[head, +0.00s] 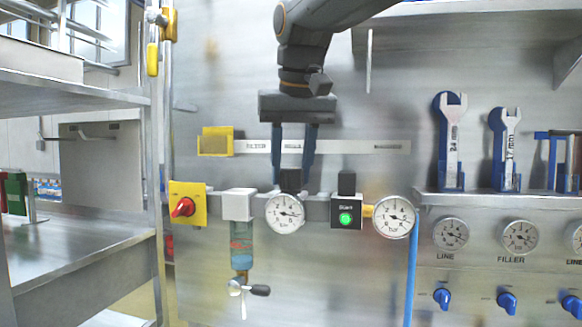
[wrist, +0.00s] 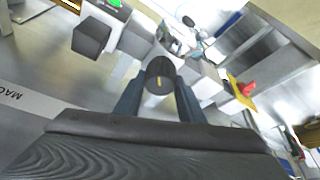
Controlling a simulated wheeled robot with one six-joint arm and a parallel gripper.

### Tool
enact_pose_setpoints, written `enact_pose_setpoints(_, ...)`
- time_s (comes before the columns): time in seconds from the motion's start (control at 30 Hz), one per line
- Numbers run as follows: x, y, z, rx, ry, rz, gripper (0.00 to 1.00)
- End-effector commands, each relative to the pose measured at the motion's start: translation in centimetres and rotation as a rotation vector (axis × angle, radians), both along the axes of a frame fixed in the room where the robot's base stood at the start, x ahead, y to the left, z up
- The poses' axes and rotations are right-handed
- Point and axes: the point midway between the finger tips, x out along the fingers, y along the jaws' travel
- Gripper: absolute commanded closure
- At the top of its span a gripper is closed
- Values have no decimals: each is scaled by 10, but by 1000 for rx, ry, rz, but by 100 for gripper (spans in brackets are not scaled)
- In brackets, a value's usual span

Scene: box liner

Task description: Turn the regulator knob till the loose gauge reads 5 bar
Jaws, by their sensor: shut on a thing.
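The regulator knob (head: 290,181) is a black cap above a round white gauge (head: 284,213) on the air line. My gripper (head: 291,172) reaches down from above and is shut on the knob, one blue finger on each side. A second white gauge (head: 395,217) sits at the right end of the line. I cannot tell which gauge is the loose one.
A black block (head: 346,183) stands above the green-lit start button (head: 345,218), right of the knob. A red switch on a yellow plate (head: 187,204) and a filter bowl (head: 241,245) are to the left. A labelled strip (head: 365,146) runs behind my fingers.

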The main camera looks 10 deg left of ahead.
Motion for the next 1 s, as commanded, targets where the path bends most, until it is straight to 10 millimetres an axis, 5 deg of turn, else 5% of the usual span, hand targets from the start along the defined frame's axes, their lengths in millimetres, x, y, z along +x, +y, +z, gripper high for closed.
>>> enact_pose_setpoints(0.57, 0, -1, -1, -3, 3, 31, 87)
enact_pose_setpoints(0.6, 0, 0, -1, -3, 3, 31, 58)
enact_pose_setpoints(0.67, 0, 0, -1, -2, 2, 30, 48)
enact_pose_setpoints(1.0, -1, 0, 1, -1, 1, 30, 46)
